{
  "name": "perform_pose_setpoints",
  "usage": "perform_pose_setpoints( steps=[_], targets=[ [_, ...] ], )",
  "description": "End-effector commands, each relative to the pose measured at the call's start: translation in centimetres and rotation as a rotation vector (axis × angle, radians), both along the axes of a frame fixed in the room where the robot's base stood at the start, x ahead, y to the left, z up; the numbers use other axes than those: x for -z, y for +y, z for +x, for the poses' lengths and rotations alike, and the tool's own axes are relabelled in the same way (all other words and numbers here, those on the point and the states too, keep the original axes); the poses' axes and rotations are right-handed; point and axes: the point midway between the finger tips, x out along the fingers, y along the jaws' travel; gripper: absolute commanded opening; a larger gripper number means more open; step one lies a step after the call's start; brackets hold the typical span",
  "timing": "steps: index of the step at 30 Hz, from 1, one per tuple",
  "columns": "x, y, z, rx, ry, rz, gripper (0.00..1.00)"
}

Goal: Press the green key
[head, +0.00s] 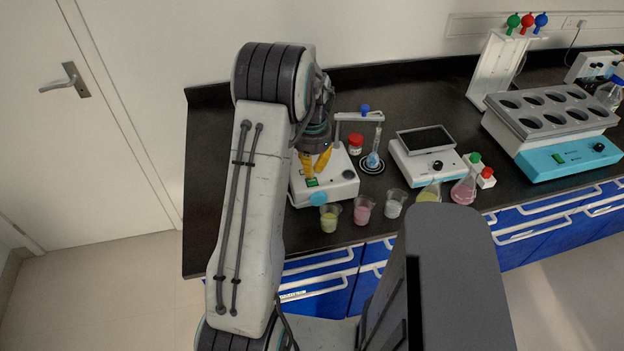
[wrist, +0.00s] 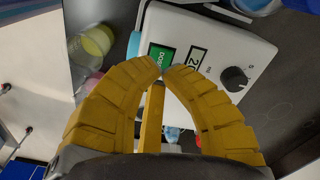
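The green key (wrist: 160,58) is on the top panel of a white device (wrist: 222,62), next to a small display and a dark round knob. In the head view the green key (head: 312,183) shows just below the yellow fingertips of my gripper (head: 313,175). In the wrist view the tips of my gripper (wrist: 162,71) meet at the lower edge of the key and the fingers bow outward with nothing between the tips. I cannot tell whether the tips touch the key.
Beakers with yellow (head: 329,217), pink (head: 362,210) and clear contents stand along the bench's front edge. A stand with a flask (head: 373,161) and a red-capped jar (head: 356,144) are behind. A scale (head: 425,152) and a multi-well heater (head: 556,128) are to the right.

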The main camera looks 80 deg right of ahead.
Motion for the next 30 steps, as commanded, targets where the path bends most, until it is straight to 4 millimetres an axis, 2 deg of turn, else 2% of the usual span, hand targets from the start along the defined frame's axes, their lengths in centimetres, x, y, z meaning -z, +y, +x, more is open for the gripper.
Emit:
perform_pose_setpoints(
  steps=[30],
  targets=[
    [1.2,0.0,0.0,0.000,0.000,0.000,0.00]
  ],
)
